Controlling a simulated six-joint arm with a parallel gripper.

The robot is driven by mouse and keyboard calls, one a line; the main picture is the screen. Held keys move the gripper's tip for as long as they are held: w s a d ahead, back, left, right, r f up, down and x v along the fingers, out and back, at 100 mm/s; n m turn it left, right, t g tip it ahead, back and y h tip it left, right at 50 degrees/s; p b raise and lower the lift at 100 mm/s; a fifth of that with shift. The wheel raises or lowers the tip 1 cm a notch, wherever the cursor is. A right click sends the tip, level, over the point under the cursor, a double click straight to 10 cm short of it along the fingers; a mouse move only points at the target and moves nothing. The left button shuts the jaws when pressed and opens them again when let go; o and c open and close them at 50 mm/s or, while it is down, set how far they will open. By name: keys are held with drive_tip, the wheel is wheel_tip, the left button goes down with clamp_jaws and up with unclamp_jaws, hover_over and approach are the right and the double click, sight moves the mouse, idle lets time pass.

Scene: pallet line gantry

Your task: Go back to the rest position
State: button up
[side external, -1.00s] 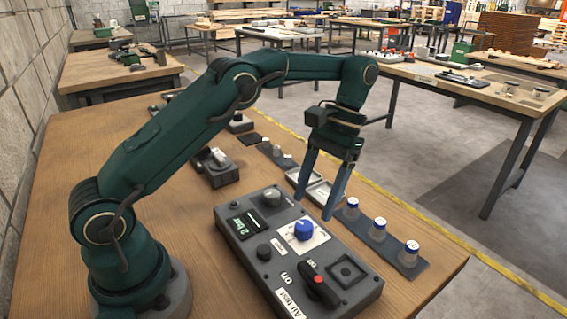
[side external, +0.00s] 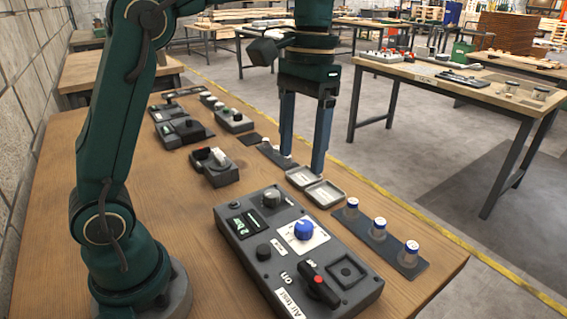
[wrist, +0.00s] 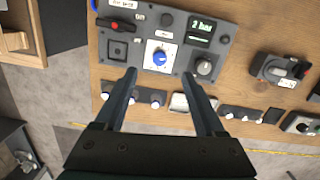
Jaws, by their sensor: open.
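My gripper (side external: 303,165) is open and empty, its two blue fingers pointing down and spread apart. In the side view it hangs upright above the far part of the wooden table, with its tips in front of the open grey case. In the wrist view my gripper (wrist: 166,85) shows both fingers apart with nothing between them. The grey control box (side external: 267,255) sits near the table's front right, with a blue knob (side external: 303,230) and a red-marked black lever (side external: 317,287). The wrist view shows the control box (wrist: 180,30) beyond the fingertips.
Three blue-capped vials stand on a dark strip (side external: 407,268) along the table's right edge. An open grey case (side external: 325,193) and several small devices, such as a dark box (side external: 222,174), lie farther back. Bare wood (side external: 165,215) shows left of the control box.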

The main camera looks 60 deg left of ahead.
drive_tip(key=s+r+t, duration=0.2)
drive_tip(key=s+t, duration=0.2)
drive_tip(key=s, duration=0.4)
drive_tip(key=s+f+m+t, duration=0.1)
drive_tip(key=s+f+t, duration=0.1)
drive_tip(key=f, duration=0.4)
drive_tip(key=shift+s+a+f+t, duration=0.2)
drive_tip(key=shift+s+f+t, duration=0.1)
drive_tip(key=shift+s, duration=0.3)
